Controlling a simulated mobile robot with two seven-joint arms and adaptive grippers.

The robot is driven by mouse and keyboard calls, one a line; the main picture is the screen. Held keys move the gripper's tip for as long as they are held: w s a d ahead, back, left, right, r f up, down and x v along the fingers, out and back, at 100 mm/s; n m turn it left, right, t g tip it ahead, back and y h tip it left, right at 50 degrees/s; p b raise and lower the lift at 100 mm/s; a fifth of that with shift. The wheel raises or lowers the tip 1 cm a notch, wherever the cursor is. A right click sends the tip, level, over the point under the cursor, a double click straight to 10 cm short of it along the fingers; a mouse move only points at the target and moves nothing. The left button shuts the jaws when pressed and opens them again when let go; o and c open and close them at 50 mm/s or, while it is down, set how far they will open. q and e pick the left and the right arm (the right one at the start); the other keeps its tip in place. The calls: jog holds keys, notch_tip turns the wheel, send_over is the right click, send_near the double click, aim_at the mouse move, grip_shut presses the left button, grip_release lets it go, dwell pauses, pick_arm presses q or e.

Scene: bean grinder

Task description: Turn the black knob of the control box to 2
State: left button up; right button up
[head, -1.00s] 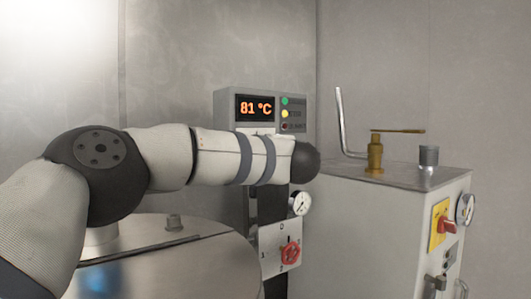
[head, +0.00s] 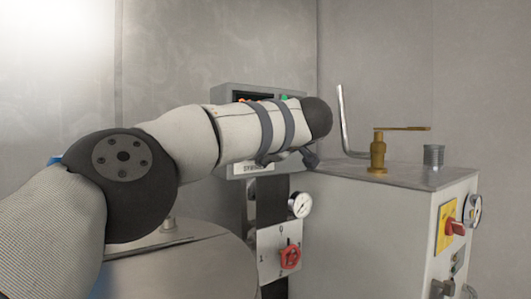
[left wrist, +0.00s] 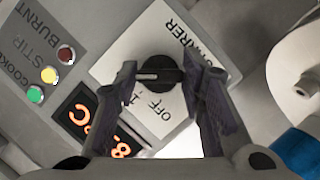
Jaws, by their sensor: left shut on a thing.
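The control box (head: 222,100) hangs on the rear wall in the head view, mostly covered by my left arm. In the left wrist view its black knob (left wrist: 165,66) sits on a white plate (left wrist: 125,62) printed OFF, 1 and STIRRER. The knob's pale pointer line points left in that view; I cannot tell which mark it meets. My left gripper (left wrist: 163,76) has its fingers on either side of the knob and is shut on it. In the head view the knob is hidden and only a dark bit of the gripper shows below the arm. My right gripper is not in view.
Below the box are a pressure gauge (head: 300,204) and a red knob (head: 290,257) on a plate. A grey cabinet (head: 385,225) with a brass valve (head: 378,152) stands right. A metal vessel (head: 185,265) stands lower left. The digital display (left wrist: 93,120) shows partly in the wrist view.

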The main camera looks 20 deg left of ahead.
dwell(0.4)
pick_arm(q)
jog(key=o, duration=1.1)
jog(key=shift+o, duration=0.2)
jog(key=shift+s, duration=0.1)
jog(key=v, duration=1.1)
jog(key=shift+s+d+r, duration=0.2)
jog(key=shift+s+d, duration=0.05)
jog(key=shift+d, duration=0.05)
